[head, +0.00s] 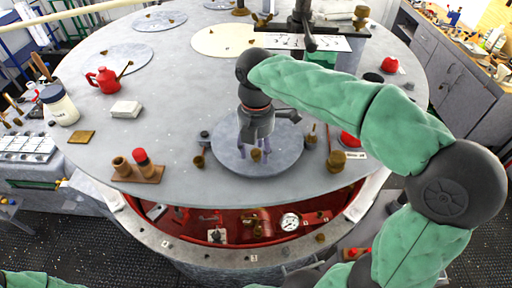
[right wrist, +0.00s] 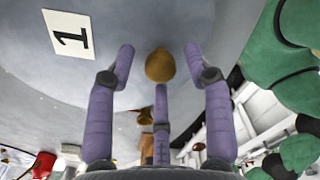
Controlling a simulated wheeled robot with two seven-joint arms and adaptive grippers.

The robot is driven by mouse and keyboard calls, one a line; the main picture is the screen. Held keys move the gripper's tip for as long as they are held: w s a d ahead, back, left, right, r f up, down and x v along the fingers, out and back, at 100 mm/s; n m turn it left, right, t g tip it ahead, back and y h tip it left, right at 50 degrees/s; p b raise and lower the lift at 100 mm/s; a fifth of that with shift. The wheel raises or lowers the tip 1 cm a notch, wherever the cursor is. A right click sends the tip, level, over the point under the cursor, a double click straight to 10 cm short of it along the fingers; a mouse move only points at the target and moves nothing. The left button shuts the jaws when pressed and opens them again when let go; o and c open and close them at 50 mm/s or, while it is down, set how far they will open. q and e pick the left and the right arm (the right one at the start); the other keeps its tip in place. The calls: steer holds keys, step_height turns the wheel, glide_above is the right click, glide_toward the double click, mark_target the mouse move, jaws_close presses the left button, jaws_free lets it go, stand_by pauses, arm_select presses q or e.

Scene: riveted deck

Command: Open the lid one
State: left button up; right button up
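The lid one shows as a round blue-grey disc (head: 228,160) lying flat on the large round grey deck, with a small brass knob (head: 256,155). In the right wrist view a white label with a black 1 (right wrist: 68,35) lies beside the brass knob (right wrist: 160,65). My right gripper (head: 256,148) points down over the disc. Its three purple fingers (right wrist: 159,72) are spread around the knob with visible gaps, so it is open and holds nothing. Only a bit of my green left arm shows at the lower left; its gripper is out of view.
A wooden block with brass and red pegs (head: 138,168) stands left of the disc. A brass knob (head: 336,161) is close on its right. A red teapot (head: 104,80) and white block (head: 126,109) are farther left. A red-lined recess (head: 265,219) with a gauge opens below the deck's front edge.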

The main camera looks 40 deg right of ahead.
jaws_close()
steer(key=shift+w+d+n, duration=0.3)
steer(key=shift+d+n, duration=0.1)
steer(key=shift+d, duration=0.25)
steer(key=w+d+n, duration=0.1)
steer(key=d, duration=0.1)
steer(key=w+d+n+p, duration=0.1)
steer(key=w+d+n, duration=0.1)
steer(key=w+d+n+p, duration=0.1)
steer(key=d+n, duration=0.1)
steer(key=shift+w, duration=0.3)
steer(key=shift+w+d+n+p, duration=0.25)
steer(key=shift+w+d+n, duration=0.15)
steer(key=shift+w+n, duration=0.15)
steer(key=shift+w+d+n+p, duration=0.2)
steer(key=shift+w+d+n, duration=0.25)
steer(key=shift+w, duration=0.2)
steer(key=shift+a, duration=0.1)
steer(key=shift+o, duration=0.6)
jaws_free()
